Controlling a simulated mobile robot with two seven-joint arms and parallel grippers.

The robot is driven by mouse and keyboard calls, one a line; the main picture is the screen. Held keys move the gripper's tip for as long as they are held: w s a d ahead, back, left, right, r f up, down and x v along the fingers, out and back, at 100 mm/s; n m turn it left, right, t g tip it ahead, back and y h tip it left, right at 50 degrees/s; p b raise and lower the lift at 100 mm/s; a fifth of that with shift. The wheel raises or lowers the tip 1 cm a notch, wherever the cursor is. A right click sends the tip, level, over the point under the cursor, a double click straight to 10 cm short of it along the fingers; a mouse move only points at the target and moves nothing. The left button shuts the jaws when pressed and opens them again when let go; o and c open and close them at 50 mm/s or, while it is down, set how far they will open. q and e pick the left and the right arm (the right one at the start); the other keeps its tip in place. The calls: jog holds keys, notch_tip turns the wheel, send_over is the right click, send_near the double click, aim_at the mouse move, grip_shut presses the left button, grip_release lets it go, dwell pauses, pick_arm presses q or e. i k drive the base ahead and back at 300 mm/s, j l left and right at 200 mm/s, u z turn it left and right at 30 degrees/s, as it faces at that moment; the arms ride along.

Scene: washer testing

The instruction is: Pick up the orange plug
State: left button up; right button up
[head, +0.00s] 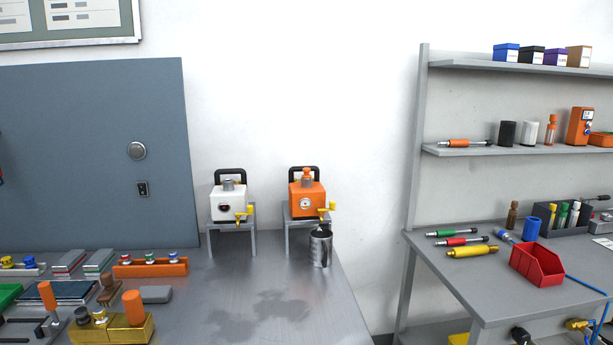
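Several orange pieces are in the head view, and I cannot tell for certain which is the orange plug. A small orange stopper (307,174) stands upright on top of the orange box-shaped tank (318,195), which rests on a grey stand at the back of the left table. An orange cylinder (132,306) stands upright by the brass block (125,328) at the table's front left. Another orange cylinder (46,295) tops a dark stand at the left. Neither of my grippers is in view.
A white tank (225,203) with a yellow tap stands left of the orange one. A metal cup (320,249) is below the orange tank's tap. The left table's middle (225,275) is clear. A right table (425,252) holds a red bin (538,264).

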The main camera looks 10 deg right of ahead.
aim_at(305, 170)
jog(key=i+l+z, duration=0.2)
jog(key=l, duration=0.15)
jog(key=i+l+z, duration=0.2)
jog(key=l, duration=0.15)
jog(key=i+l+z, duration=0.2)
jog(key=k+l, duration=0.05)
jog(key=l, duration=0.1)
